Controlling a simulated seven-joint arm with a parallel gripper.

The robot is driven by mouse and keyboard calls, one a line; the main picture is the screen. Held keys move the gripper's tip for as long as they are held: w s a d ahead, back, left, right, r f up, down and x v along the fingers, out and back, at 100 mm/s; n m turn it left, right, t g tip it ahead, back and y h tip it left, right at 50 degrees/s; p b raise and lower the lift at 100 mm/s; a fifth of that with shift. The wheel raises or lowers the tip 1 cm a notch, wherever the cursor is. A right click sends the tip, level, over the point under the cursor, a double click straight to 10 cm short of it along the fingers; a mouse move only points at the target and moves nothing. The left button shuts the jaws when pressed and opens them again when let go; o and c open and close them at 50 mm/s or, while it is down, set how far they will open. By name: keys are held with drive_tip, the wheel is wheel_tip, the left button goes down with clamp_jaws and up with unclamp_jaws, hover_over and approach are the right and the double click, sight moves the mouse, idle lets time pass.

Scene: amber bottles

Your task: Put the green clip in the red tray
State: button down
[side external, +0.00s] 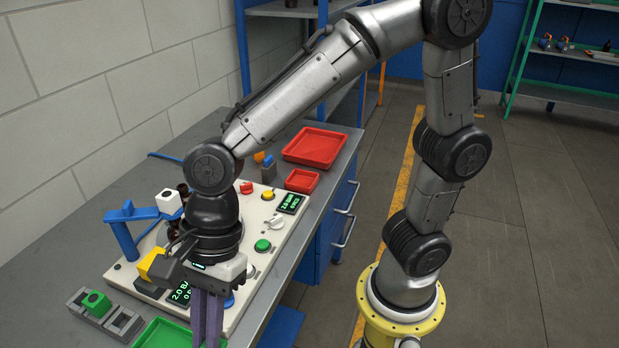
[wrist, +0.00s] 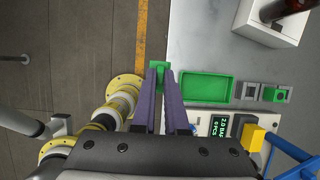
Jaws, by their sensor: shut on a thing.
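My gripper (side external: 207,325) has purple fingers pointing down at the bottom edge of the side external view; its tips are cut off there. In the wrist view my gripper (wrist: 161,82) is shut on the green clip (wrist: 157,66), which shows between and just beyond the fingertips. The clip appears beside the bench edge, over the floor. The clip is not visible in the side external view. A large red tray (side external: 315,148) lies at the far end of the bench, and a smaller red tray (side external: 302,181) lies nearer. Both look empty. Neither red tray shows in the wrist view.
A green tray (wrist: 206,88) lies near the fingers on the bench. Next to it, a grey holder (side external: 123,325) carries a green block (side external: 95,302). A pale control panel (side external: 272,262) with knobs, displays and a blue bracket (side external: 125,232) stands between my gripper and the red trays.

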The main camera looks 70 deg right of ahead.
drive_tip(key=w+d+m+t, duration=0.2)
drive_tip(key=w+d+m, duration=0.4)
drive_tip(key=w+d, duration=0.55)
drive_tip(key=w+d+r+m+t+h, duration=0.1)
drive_tip(key=w+d+m, duration=0.25)
drive_tip(key=d, duration=0.55)
drive_tip(key=w+d+m+t+h, duration=0.15)
drive_tip(key=w+d, duration=0.25)
drive_tip(key=d, duration=0.5)
drive_tip(key=s+d+m+h, duration=0.25)
drive_tip(key=d+m, duration=0.35)
drive_tip(key=d, duration=1.4)
drive_tip(key=s+d+m+h, duration=0.1)
drive_tip(key=s+d+m, duration=0.2)
drive_tip(key=s+d, duration=0.35)
drive_tip(key=s+d+m, duration=0.3)
drive_tip(key=s+d, duration=0.1)
drive_tip(key=d, duration=0.6)
approach(307, 156)
drive_tip(key=shift+w+a+f, duration=0.1)
drive_tip(key=shift+w+f, duration=0.15)
drive_tip(key=shift+w, duration=0.5)
drive_tip(key=shift+w+f, duration=0.15)
drive_tip(key=shift+f, duration=0.2)
drive_tip(key=shift+d+f, duration=0.15)
drive_tip(key=shift+f, duration=0.65)
drive_tip(key=shift+d+f, duration=0.15)
drive_tip(key=shift+f, duration=0.65)
